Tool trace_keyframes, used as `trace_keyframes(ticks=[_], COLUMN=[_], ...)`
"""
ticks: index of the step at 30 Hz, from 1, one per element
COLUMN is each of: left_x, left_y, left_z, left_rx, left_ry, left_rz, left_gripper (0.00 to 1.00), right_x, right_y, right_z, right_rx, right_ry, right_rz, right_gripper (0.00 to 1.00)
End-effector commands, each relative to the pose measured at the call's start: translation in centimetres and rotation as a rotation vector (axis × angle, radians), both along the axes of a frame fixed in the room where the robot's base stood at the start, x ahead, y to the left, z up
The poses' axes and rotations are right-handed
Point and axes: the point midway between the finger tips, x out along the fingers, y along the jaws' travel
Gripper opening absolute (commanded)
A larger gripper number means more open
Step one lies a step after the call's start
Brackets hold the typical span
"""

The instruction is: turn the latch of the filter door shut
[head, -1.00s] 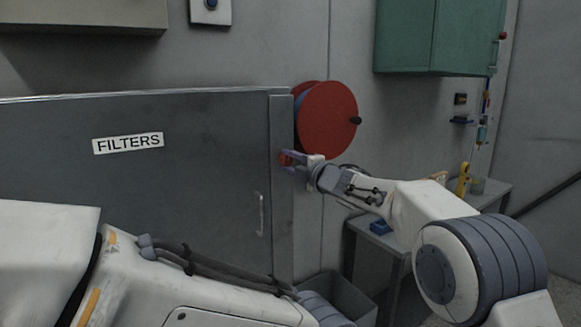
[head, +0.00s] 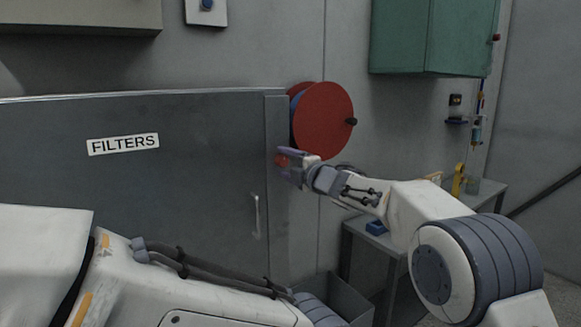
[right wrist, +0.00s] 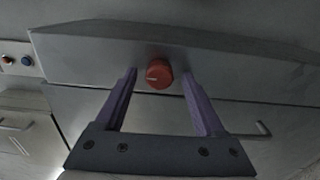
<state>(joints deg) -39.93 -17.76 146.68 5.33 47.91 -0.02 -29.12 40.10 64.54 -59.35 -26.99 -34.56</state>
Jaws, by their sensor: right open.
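The filter door (head: 190,190) is a grey panel labelled FILTERS, and it looks shut. Its latch is a red round knob (head: 282,160) on the upper right edge, partly hidden by my gripper in the head view. In the right wrist view the knob (right wrist: 159,73) shows a pale line on its face, lying nearly level. My right gripper (head: 286,158) is open at the knob. In the right wrist view its two purple fingers (right wrist: 157,88) stand either side of the knob, with gaps on both sides. My left arm crosses the lower left, and its gripper is not visible.
A red hose reel (head: 324,118) hangs on the wall just behind the door's right edge. A door handle (head: 256,215) stands below the latch. A grey bin (head: 345,300) and a small table (head: 400,235) with a blue item are at right.

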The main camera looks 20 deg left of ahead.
Motion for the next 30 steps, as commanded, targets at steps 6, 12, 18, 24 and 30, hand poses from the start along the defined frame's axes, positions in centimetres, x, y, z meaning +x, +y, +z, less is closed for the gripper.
trace_keyframes(ticks=[6,12,18,24,30], left_x=[0.0,0.0,0.0,0.0,0.0], left_y=[0.0,0.0,0.0,0.0,0.0], left_z=[-1.8,-3.4,-4.1,-4.2,-4.2], left_rx=[0.000,0.000,0.000,0.000,0.000], left_ry=[0.000,0.000,0.000,0.000,0.000], left_rz=[0.000,0.000,0.000,0.000,0.000], left_gripper=[0.50,0.50,0.50,0.50,0.50], right_x=[-1.5,-4.0,-5.8,-6.4,-6.4], right_y=[-2.1,-5.1,-7.4,-8.1,-8.1], right_z=[-0.3,-0.2,-0.2,-0.1,-0.1], right_rx=[0.001,0.002,0.000,-0.001,-0.001], right_ry=[0.000,-0.001,0.000,0.001,0.001], right_rz=[-0.003,-0.002,-0.001,0.001,0.001], right_gripper=[0.71,0.71,0.71,0.71,0.71])
